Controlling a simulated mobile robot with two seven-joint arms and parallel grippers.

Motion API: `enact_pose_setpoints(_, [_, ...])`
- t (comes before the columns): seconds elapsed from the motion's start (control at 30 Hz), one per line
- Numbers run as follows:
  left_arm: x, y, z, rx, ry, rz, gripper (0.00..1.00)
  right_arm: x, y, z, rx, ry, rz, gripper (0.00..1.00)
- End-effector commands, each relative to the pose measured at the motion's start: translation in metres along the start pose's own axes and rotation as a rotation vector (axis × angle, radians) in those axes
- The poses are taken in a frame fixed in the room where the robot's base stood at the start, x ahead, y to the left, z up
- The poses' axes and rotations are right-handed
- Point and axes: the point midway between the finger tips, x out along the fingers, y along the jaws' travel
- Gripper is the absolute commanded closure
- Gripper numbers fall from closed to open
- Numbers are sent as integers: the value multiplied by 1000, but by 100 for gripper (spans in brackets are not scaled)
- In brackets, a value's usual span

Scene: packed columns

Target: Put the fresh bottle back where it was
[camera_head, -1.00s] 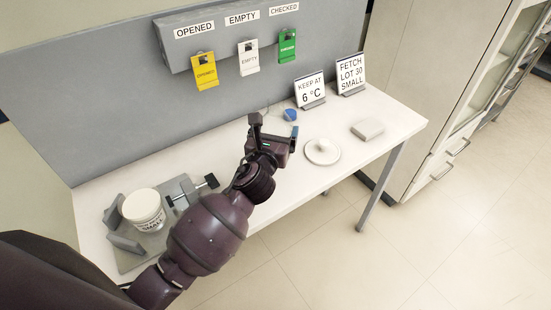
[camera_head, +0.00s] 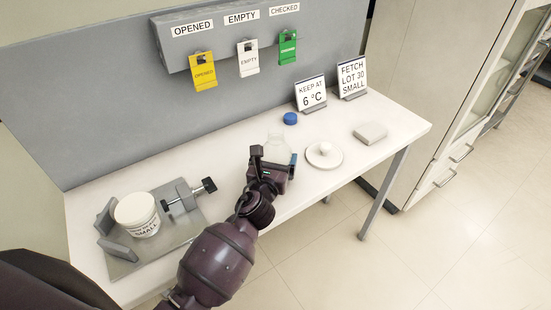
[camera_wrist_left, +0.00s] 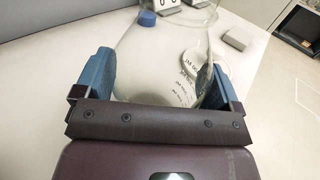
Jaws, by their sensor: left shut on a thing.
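My left gripper (camera_head: 275,160) is shut on a clear, see-through bottle (camera_head: 278,146) over the middle of the white bench. In the left wrist view the bottle (camera_wrist_left: 150,62) stands between the two blue finger pads, with dark print on its right side. No cap shows on the bottle. I cannot tell whether its base touches the bench. A blue cap (camera_head: 290,118) lies on the bench behind the bottle. It also shows in the wrist view (camera_wrist_left: 147,18). My right gripper is not in view.
A white tub (camera_head: 138,215) labelled SMALL sits in a grey clamp fixture (camera_head: 122,267) at the left. A round white dish (camera_head: 335,163) and a pale block (camera_head: 370,132) lie right. Signs (camera_head: 311,93) (camera_head: 352,78) stand behind. Yellow, white and green tags hang above.

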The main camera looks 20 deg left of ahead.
Motion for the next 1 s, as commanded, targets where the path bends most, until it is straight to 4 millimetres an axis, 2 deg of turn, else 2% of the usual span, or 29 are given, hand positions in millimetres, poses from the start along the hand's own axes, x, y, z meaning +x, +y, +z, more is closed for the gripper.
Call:
enact_pose_setpoints(0.17, [0, 0, -3, 0, -2, -1, 53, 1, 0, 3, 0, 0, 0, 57])
enact_pose_setpoints(0.2, [0, 0, -3, 0, 0, 0, 6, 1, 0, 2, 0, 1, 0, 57])
enact_pose_setpoints(0.23, [0, 0, -3, 0, 0, 0, 2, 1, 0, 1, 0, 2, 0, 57])
enact_pose_setpoints(0.6, [-3, 0, 1, 0, 0, 0, 0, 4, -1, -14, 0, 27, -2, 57])
enact_pose_setpoints(0.77, [-26, 0, 0, 0, 1, 0, 0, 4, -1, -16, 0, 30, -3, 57])
enact_pose_setpoints(1.0, [-71, 1, -1, 0, 2, 1, 0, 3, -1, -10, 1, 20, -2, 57])
